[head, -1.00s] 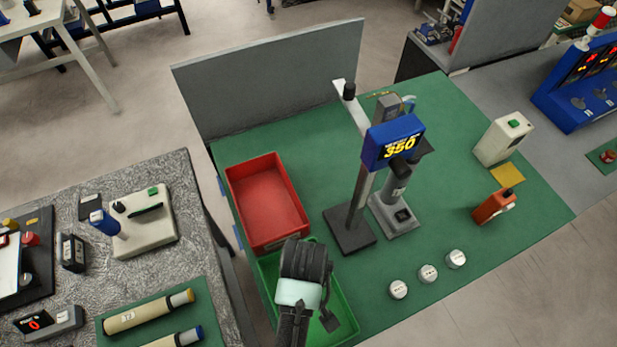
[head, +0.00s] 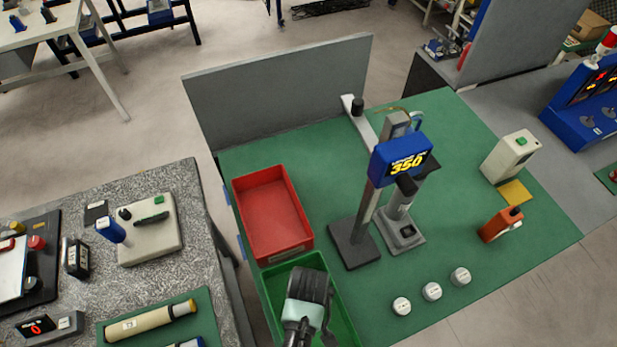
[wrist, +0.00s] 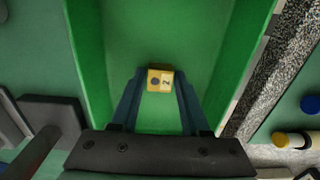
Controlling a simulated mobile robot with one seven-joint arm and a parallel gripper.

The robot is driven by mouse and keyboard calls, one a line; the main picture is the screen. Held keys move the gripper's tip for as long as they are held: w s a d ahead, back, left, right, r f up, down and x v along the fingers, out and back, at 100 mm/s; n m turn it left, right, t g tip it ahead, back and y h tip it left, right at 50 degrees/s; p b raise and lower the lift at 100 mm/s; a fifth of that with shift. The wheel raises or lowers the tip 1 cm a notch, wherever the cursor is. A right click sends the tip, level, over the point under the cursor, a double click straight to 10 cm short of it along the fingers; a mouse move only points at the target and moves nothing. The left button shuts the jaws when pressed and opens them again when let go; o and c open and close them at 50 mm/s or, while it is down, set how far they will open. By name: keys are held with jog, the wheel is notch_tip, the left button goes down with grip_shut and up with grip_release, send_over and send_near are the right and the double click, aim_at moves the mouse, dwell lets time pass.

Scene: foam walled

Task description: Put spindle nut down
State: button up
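The spindle nut (wrist: 160,80) is a small yellow block with a dark round spot and a mark like a "2". It sits between the fingertips of my gripper (wrist: 160,76) in the wrist view, with both fingers against its sides. Below is the green bin (wrist: 218,60), whose walls rise on both sides. In the head view my gripper (head: 310,288) is over and partly within the green bin (head: 348,325). Its fingertips and the nut are hidden there. I cannot tell whether the nut touches the bin floor.
An empty red bin (head: 273,257) adjoins the green one at the back. A stand with a blue display (head: 400,160) rises to the right. Several small items, including three round pieces (head: 432,291), stand farther right. A grey speckled bench (head: 205,235) lies left.

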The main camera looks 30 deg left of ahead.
jog(key=shift+o, duration=1.3)
jog(key=shift+r, duration=0.15)
notch_tip(320, 180, up, 12)
